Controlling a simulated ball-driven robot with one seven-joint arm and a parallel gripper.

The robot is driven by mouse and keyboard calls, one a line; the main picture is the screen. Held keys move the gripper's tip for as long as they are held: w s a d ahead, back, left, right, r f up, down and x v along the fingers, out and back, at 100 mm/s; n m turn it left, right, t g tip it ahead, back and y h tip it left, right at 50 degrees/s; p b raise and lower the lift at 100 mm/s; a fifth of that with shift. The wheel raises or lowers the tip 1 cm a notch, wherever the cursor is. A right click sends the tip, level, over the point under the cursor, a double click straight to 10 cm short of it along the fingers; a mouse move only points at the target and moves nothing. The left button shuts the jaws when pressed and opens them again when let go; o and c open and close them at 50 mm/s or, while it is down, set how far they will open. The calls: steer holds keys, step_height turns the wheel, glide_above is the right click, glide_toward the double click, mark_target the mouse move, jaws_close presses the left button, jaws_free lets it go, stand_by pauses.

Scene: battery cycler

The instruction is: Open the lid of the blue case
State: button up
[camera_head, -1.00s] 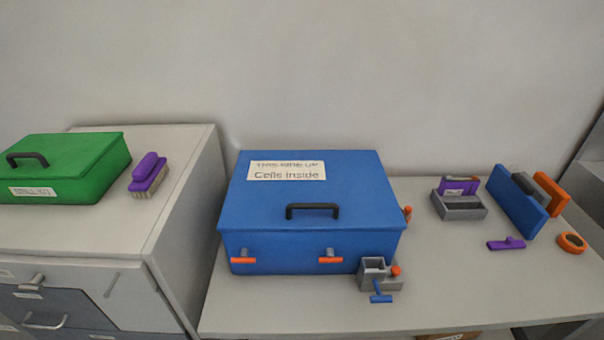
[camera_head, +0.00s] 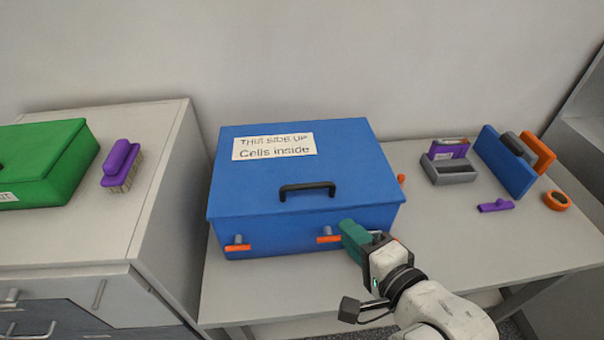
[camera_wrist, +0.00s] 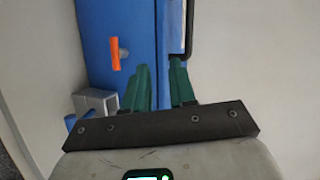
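The blue case (camera_head: 270,200) stands on the table with its lid shut. Its lid has a white label (camera_head: 274,146) and a black handle (camera_head: 307,189), which also shows at the right in the wrist view (camera_wrist: 189,32). Two orange-tipped latches, left (camera_head: 237,244) and right (camera_head: 328,237), sit on the front face, tips level. The right latch also shows in the wrist view (camera_wrist: 115,52). My gripper (camera_head: 346,230) is at the case's front, just right of the right latch. In the wrist view its green fingers (camera_wrist: 160,64) are apart and empty, the lid seam between them.
A grey block (camera_wrist: 95,102) stands by the case's front right corner, hidden behind my gripper in the head view. A green case (camera_head: 45,160) and purple brush (camera_head: 121,165) are on the left cabinet. A grey holder (camera_head: 450,172) and blue panel (camera_head: 503,165) stand at right.

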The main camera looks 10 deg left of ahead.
mark_target(308, 188)
steer(key=shift+m+t+y, duration=0.4)
steer(key=shift+m+y, duration=0.1)
steer(key=shift+y, duration=0.1)
steer(key=w+a, duration=0.6)
steer(key=w+a+r+p, duration=0.1)
steer(key=w+a, duration=0.2)
steer(key=shift+w+a+r, duration=0.1)
steer(key=shift+w+a, duration=0.15)
steer(key=shift+a, duration=0.05)
steer(key=shift+c, duration=0.3)
jaws_close()
